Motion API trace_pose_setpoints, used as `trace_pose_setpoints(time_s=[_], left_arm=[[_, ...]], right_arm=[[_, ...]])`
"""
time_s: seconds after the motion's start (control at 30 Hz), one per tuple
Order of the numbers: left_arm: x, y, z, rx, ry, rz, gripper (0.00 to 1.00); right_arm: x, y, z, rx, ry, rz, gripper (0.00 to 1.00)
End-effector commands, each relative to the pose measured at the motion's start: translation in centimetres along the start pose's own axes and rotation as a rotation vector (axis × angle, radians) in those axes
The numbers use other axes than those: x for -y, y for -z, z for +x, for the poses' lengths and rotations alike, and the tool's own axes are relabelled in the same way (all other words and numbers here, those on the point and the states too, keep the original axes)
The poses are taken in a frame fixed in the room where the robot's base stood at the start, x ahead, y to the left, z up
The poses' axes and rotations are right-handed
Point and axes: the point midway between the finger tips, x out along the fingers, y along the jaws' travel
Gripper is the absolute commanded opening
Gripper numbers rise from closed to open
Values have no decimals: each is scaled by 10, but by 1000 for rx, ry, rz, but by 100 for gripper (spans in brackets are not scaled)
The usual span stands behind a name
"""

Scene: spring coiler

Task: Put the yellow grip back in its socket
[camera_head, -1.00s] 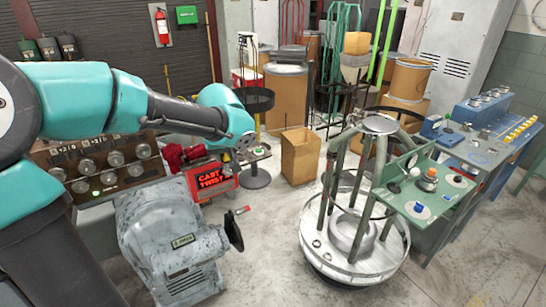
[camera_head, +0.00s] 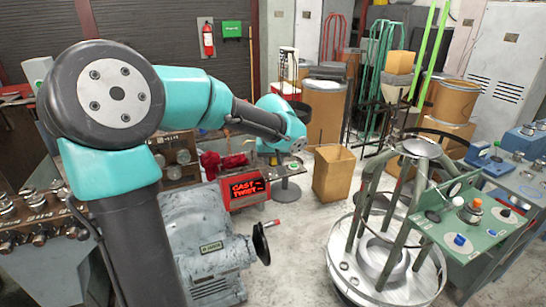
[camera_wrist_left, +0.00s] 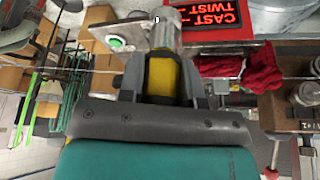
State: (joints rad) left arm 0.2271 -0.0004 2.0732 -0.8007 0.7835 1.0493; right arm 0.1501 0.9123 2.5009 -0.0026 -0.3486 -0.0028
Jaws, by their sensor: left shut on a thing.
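In the left wrist view my left gripper (camera_wrist_left: 164,86) is shut on the yellow grip (camera_wrist_left: 165,76), with a dark finger on either side. A silvery metal cylinder (camera_wrist_left: 164,33) meets the grip's far end. I cannot tell whether it is the socket or how deep the grip sits in it. Beside it is a metal plate with a green button (camera_wrist_left: 116,43). In the head view my left arm reaches in from the left, its teal wrist (camera_head: 287,118) near the red CAST TWIST sign (camera_head: 247,188). The grip and fingertips are hidden there. My right gripper is not in view.
A grey motor housing (camera_head: 205,235) with a handwheel (camera_head: 261,243) stands below the wrist. A dark red cloth (camera_head: 212,163) lies beside the sign. A round metal frame stand (camera_head: 390,262) and green control panel (camera_head: 465,237) are at right. Open floor lies between them.

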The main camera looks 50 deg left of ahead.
Motion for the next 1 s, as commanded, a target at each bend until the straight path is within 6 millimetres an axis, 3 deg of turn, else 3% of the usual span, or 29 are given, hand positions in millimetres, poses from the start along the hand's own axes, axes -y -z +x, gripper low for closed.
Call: trace_pose_setpoints(time_s=[0.4,1.0], left_arm=[[2,72,38,-1,0,-2,0],[3,86,49,0,1,0,0]], right_arm=[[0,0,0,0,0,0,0],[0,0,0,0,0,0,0]])
